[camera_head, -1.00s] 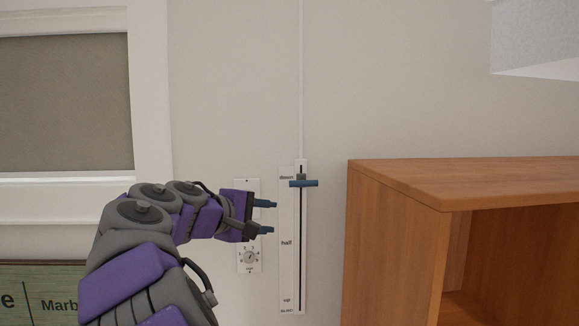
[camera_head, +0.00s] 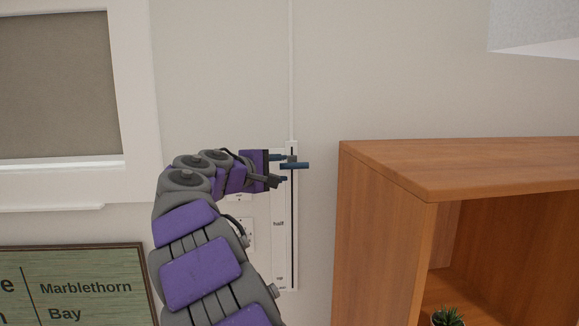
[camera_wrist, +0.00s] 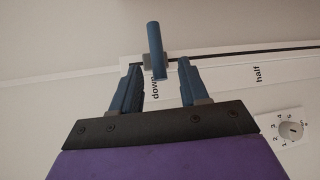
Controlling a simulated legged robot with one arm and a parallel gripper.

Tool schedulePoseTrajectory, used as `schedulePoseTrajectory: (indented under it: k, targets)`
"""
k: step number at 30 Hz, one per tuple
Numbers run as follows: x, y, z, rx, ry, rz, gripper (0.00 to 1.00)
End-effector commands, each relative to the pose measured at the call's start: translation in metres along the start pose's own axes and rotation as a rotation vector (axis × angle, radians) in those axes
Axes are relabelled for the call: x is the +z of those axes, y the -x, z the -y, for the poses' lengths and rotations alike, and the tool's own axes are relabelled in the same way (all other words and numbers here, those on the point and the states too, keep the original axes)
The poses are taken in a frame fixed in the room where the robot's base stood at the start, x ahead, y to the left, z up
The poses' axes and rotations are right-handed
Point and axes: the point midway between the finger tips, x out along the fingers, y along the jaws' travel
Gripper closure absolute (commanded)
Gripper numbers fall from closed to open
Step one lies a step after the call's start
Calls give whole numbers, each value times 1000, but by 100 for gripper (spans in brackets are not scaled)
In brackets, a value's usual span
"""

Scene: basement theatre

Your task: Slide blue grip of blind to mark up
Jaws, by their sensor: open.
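The blue grip (camera_head: 295,166) of the blind is a short horizontal bar on a slider at the top of a white wall panel (camera_head: 280,255) with a dark vertical slot. In the wrist view the blue grip (camera_wrist: 155,50) is near the "down" label, with "half" (camera_wrist: 257,74) further along. In the head view the "up" mark (camera_head: 280,278) is at the panel's bottom. My gripper (camera_head: 282,168) is open just left of the grip. In the wrist view my gripper's fingertips (camera_wrist: 159,64) lie either side of the grip's near end; I cannot tell whether they touch it.
A dial plate (camera_wrist: 288,129) is on the wall beside the slider panel. A blind-covered window (camera_head: 60,85) and a green sign (camera_head: 85,285) are on the left.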

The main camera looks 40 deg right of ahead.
Motion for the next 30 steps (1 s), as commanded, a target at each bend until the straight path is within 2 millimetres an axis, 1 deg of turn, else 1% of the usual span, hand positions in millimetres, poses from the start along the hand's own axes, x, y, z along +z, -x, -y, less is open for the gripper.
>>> schedulePoseTrajectory:
  k: [1,5,12,18,21,23,30]
  targets:
    - [-2,-6,0,0,1,0,56]
    - [-4,-20,0,4,3,0,56]
    - [0,-49,0,-1,1,1,56]
    - [2,-60,2,-6,-2,0,56]
    - [2,-60,1,-6,-2,0,56]
    - [1,-56,1,-4,-1,0,60]
    - [-2,-43,0,4,2,0,83]
